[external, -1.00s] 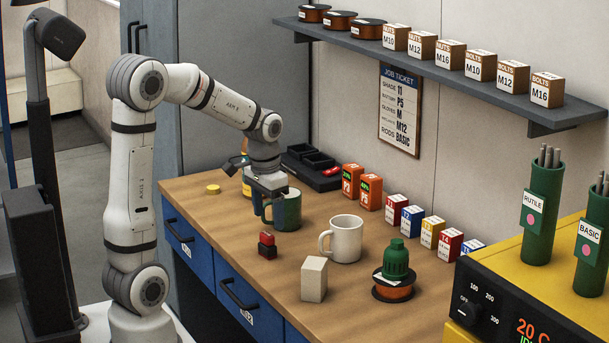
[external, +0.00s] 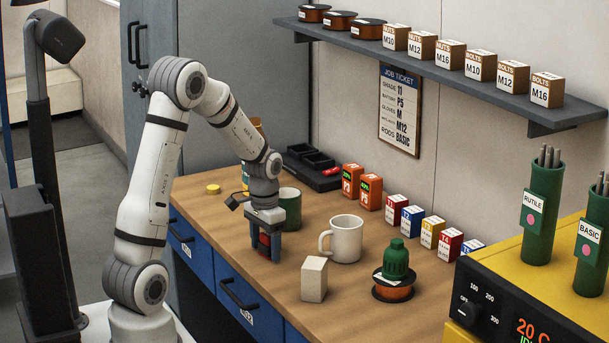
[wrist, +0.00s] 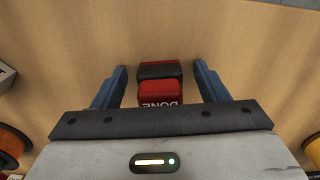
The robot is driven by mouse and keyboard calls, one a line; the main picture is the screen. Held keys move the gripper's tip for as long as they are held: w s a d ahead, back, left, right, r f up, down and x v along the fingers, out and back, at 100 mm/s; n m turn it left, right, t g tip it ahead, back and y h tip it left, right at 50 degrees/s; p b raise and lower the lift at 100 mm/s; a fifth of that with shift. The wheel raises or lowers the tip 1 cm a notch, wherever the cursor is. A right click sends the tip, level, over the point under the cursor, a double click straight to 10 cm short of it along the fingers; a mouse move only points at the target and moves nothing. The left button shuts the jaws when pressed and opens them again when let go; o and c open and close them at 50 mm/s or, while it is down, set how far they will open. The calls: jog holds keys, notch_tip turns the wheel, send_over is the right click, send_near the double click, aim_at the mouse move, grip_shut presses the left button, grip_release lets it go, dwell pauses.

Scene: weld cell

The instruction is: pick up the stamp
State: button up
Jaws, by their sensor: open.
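The stamp (wrist: 160,88) is a small block with red and black parts and the word "DONE" on it. It stands on the workbench (external: 215,207). My gripper (external: 268,252) is low over the bench with its blue fingers pointing down around the stamp. In the wrist view, my gripper (wrist: 160,85) is open, one finger on each side of the stamp, with a gap on both sides. In the external view the stamp (external: 265,240) is partly hidden by the fingers.
A green mug (external: 290,208) stands close behind my gripper. A white mug (external: 347,240) and a pale block (external: 314,279) stand to the right. A green bottle-like item on an orange spool (external: 394,272) is further right. A yellow disc (external: 213,189) lies at the left.

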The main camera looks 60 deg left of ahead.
jog(key=shift+c, duration=0.4)
jog(key=c, duration=1)
